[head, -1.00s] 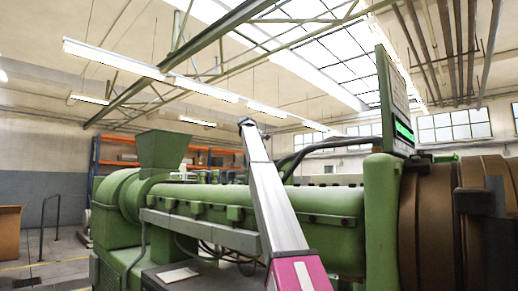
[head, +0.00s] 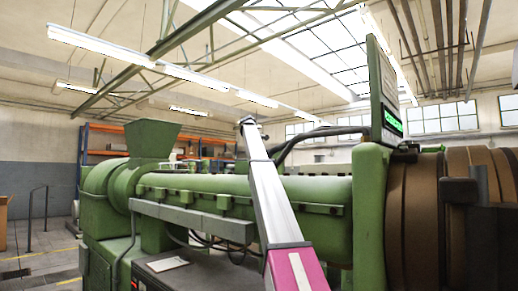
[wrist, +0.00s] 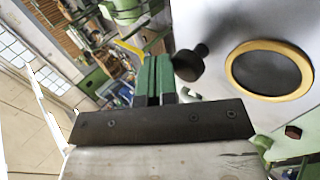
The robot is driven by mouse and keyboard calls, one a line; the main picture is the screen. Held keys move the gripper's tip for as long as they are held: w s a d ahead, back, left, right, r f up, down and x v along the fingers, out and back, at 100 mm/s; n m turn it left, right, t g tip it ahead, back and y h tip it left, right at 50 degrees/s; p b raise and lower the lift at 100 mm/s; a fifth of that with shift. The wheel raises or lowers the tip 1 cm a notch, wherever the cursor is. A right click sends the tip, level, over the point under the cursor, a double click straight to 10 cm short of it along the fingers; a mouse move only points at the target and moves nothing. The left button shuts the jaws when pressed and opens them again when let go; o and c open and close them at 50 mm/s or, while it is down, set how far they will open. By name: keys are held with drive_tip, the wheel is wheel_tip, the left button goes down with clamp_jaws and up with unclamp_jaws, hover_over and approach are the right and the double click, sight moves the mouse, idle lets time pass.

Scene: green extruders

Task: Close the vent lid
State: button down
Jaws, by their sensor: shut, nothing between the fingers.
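In the wrist view my gripper (wrist: 153,92) has its two green fingers together with nothing between them. A round dark disc or opening with a yellow rim (wrist: 232,68) is on a pale surface to the right of the fingers, apart from them. I cannot tell whether it is the vent or its lid. A dark knob-like part (wrist: 189,65) lies just right of the fingertips; I cannot tell whether they touch. In the head view the green extruder (head: 320,194) fills the middle. No vent lid can be made out there, and my gripper is not visible.
A green hopper (head: 151,138) rises at the extruder's left end. A screen panel (head: 388,95) stands upright at right, above brown ring-shaped parts (head: 413,215). Black hoses (head: 305,139) arch behind my arm. Open floor (head: 40,262) shows at far left.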

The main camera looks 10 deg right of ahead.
drive_tip(key=shift+f, duration=0.2)
idle(0.3)
drive_tip(key=shift+r, duration=0.1)
drive_tip(key=shift+w+d+r, duration=0.1)
drive_tip(key=shift+w+r, duration=0.05)
drive_tip(key=shift+r, duration=0.4)
wheel_tip(320, 180, up, 13)
drive_tip(key=shift+s+d, duration=0.25)
